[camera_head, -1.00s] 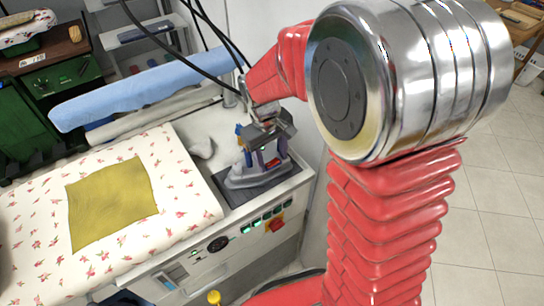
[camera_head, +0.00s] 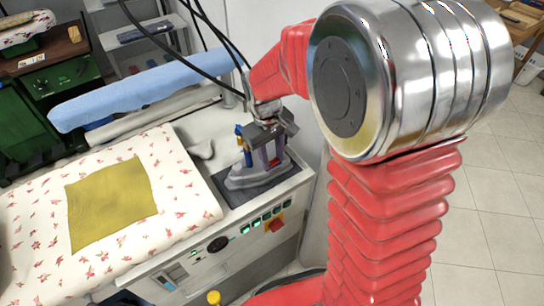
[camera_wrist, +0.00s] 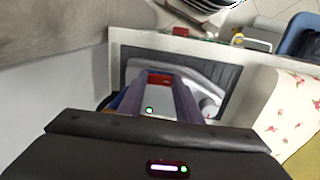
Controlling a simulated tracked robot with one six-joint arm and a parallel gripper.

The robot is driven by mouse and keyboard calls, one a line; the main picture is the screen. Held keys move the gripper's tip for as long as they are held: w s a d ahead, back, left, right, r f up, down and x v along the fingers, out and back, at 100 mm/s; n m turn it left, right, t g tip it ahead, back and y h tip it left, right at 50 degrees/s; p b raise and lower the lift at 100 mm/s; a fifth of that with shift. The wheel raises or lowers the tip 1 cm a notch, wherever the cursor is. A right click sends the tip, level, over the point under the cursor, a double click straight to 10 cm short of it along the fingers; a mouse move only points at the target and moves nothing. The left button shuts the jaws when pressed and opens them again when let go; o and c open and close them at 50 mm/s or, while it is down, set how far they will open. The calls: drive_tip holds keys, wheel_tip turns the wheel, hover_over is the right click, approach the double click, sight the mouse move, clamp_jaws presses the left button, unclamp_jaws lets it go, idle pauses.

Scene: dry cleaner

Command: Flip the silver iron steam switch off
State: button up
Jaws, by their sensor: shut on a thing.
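The silver iron (camera_head: 246,178) stands on a dark pad (camera_head: 262,196) at the right end of the pressing table; its grey body also shows in the wrist view (camera_wrist: 196,72). My gripper (camera_head: 270,160) reaches down over the iron, with its purple fingers at the iron's upper part. In the wrist view, my gripper (camera_wrist: 160,84) has its fingers on either side of a part of the iron, with a small red piece (camera_wrist: 160,79) between the far ends. The gripper hides much of the handle, and I cannot tell which way the steam switch is set.
A flowered pressing pad (camera_head: 170,215) with a mustard cloth (camera_head: 110,200) lies left of the iron. A blue padded sleeve board (camera_head: 150,88) is behind. Green buttons and a red switch (camera_head: 276,225) are on the table's front. Black cables hang near my arm.

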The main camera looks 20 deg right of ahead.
sight(273, 162)
drive_tip(key=shift+y, duration=0.6)
drive_tip(key=o, duration=1)
drive_tip(key=shift+o, duration=0.2)
drive_tip(key=shift+d, duration=0.1)
wheel_tip(273, 162, up, 14)
drive_tip(key=shift+f, duration=0.15)
drive_tip(key=shift+w, duration=0.15)
